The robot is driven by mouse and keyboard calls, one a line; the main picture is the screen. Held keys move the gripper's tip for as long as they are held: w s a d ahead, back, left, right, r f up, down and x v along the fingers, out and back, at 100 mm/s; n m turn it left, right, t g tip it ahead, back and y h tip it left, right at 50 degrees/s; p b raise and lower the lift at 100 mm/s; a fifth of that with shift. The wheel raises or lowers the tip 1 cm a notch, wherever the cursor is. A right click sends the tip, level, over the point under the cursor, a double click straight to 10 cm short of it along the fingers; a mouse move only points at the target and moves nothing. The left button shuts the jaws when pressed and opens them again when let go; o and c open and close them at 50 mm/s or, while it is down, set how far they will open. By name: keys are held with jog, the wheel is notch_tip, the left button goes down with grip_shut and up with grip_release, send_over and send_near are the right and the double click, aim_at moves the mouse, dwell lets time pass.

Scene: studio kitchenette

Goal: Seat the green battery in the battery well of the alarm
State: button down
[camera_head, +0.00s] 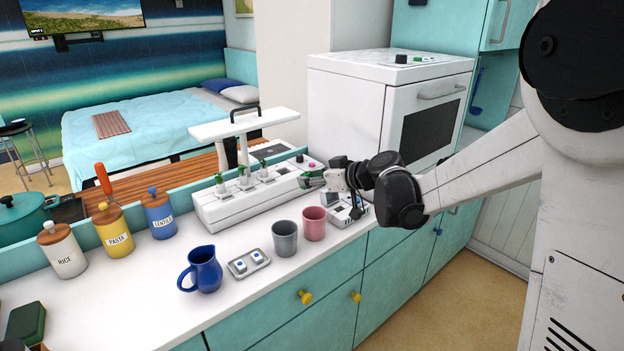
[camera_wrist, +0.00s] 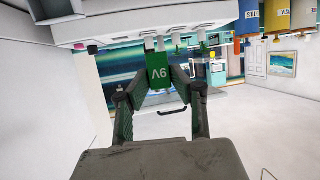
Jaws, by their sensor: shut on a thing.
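My gripper (camera_wrist: 160,88) is shut on the green battery (camera_wrist: 158,72), which carries a 9V label, upside down in the wrist view. In the head view my gripper (camera_head: 326,178) is above the counter, beside the right end of a long white planter. The green battery (camera_head: 311,180) shows there only as a small patch at the fingertips. A small white device with grey and dark panels (camera_head: 346,211) lies on the counter below my gripper and may be the alarm. My wrist partly hides it. I cannot make out its battery well.
The white planter (camera_head: 240,206) with several seedlings stands along the back of the counter (camera_head: 130,295). A pink cup (camera_head: 314,224) and a grey cup (camera_head: 285,239) stand in front of the device. A small tray (camera_head: 236,266) and a blue jug (camera_head: 203,268) are farther left.

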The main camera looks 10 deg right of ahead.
jog(key=shift+d, duration=0.1)
dwell(0.3)
jog(key=w+d+f, duration=0.1)
jog(key=d+f, duration=0.1)
jog(key=d, duration=0.1)
jog(key=w+d+f+m+h, duration=0.1)
jog(key=d+f, duration=0.1)
jog(key=d, duration=0.2)
jog(key=w+d+f+m+t+h, duration=0.1)
jog(key=w+d+f, duration=0.1)
jog(key=d, duration=0.1)
jog(key=shift+d+f, duration=0.1)
jog(key=shift+d, duration=0.15)
jog(key=shift+f+b, duration=1.15)
jog(key=shift+f, duration=0.65)
jog(key=shift+f+b, duration=1.5)
jog(key=shift+b, duration=0.25)
dwell(0.6)
